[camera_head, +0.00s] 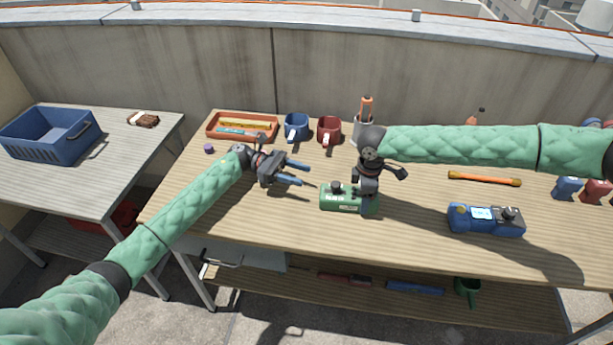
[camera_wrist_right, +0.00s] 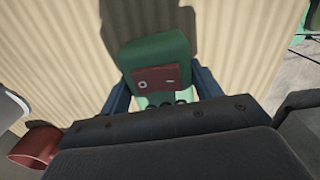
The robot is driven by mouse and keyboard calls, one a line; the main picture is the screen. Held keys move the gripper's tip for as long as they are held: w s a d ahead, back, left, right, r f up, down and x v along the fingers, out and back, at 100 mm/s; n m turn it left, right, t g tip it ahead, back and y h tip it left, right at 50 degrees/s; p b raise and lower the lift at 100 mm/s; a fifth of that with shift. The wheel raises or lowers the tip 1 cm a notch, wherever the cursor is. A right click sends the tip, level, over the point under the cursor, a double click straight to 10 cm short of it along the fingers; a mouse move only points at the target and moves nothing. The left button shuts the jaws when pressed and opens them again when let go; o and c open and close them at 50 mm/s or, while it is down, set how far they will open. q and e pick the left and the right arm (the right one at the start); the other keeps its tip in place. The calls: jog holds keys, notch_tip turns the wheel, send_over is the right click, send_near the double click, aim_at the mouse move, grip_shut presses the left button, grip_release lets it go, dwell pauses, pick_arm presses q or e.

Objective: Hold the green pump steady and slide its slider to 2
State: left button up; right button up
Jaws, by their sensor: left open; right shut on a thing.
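The green pump (camera_head: 338,199) lies on the wooden table in front of me, with a dark knob on top and a pale marking on its front. My right gripper (camera_head: 368,193) is shut on the pump's right end from above. In the right wrist view the green pump (camera_wrist_right: 157,55) sits between the two fingers of my right gripper (camera_wrist_right: 165,88), and a dark red patch with white marks shows on its end. My left gripper (camera_head: 297,174) is open and empty, left of the pump and apart from it. The slider's setting is too small to read.
A blue device (camera_head: 486,220) with a small screen stands to the right. Behind are an orange tray (camera_head: 211,130), a blue mug (camera_head: 296,127), a red mug (camera_head: 329,131) and a holder (camera_head: 360,130). An orange-ended rod (camera_head: 484,179) lies back right. The table front left of the pump is clear.

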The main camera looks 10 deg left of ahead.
pick_arm(q)
jog(key=shift+a, duration=0.1)
pick_arm(e)
jog(key=o, duration=1.7)
jog(key=shift+o, duration=0.2)
notch_tip(320, 180, up, 9)
jog(key=p, duration=0.9)
pick_arm(q)
notch_tip(320, 180, up, 9)
